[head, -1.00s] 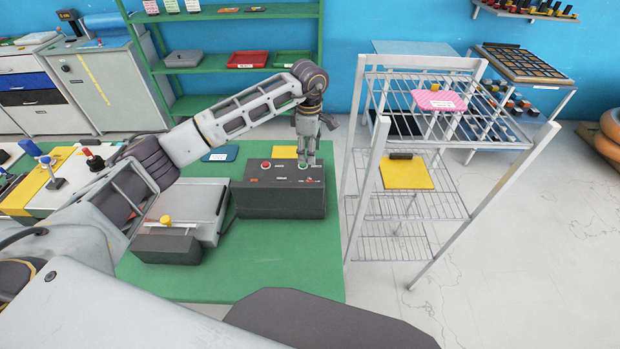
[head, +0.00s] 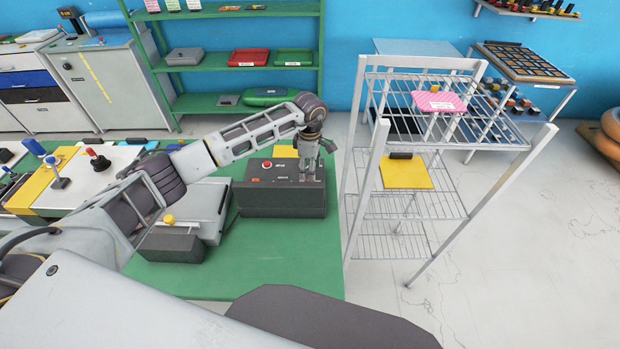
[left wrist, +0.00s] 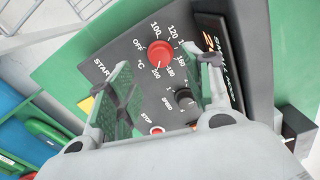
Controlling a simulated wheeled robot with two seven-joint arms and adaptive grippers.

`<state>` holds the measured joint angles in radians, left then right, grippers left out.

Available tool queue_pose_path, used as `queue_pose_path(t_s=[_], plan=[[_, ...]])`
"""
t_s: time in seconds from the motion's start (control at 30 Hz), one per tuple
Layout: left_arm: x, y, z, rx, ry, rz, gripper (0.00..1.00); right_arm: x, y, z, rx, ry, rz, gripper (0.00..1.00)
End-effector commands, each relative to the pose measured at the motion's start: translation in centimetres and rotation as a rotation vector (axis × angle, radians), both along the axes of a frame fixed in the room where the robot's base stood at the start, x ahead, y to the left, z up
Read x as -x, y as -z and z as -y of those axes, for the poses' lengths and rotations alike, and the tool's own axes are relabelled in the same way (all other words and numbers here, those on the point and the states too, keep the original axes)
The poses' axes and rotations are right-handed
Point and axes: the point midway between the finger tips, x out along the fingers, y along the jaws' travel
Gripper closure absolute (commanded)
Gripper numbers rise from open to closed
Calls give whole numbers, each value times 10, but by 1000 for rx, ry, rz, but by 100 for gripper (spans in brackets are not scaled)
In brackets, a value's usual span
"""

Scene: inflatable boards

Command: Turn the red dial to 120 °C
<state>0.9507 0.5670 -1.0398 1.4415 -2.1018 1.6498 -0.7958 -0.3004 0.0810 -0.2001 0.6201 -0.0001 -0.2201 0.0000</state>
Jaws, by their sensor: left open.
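The red dial (left wrist: 160,53) sits on a dark grey control box (head: 256,190) on the green table. In the left wrist view its scale runs from OFF through 100 and 120 to 200. A small white mark shows on the dial's lower edge, near 200; the exact setting is hard to read. My left gripper (head: 310,178) is over the right part of the box. In the left wrist view the gripper (left wrist: 168,95) is open, fingers apart, with the dial visible between and beyond them, not gripped. In the head view I cannot make out the dial behind the gripper. My right gripper is not in view.
A black speed knob (left wrist: 185,98) and a red stop button (left wrist: 157,130) are close to the dial. A grey box with a yellow knob (head: 168,219) stands left of the control box. A wire rack (head: 382,185) stands close on the right. The table's front is clear.

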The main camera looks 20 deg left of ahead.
Motion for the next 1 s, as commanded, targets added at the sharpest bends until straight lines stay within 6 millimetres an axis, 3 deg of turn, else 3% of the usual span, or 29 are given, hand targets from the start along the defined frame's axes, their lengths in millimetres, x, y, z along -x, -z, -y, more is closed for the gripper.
queue_pose_path(t_s=[0.3, 0.5, 0.9, 1.0], plan=[[1, 40, 1, 1, 0, -3, 49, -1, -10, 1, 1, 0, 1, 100], [1, 56, 1, 1, 0, -2, 49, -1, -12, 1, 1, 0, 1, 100], [0, 61, 1, 1, 0, 0, 49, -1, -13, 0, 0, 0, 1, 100], [0, 61, 0, 1, 0, 0, 61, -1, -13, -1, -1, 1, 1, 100]])
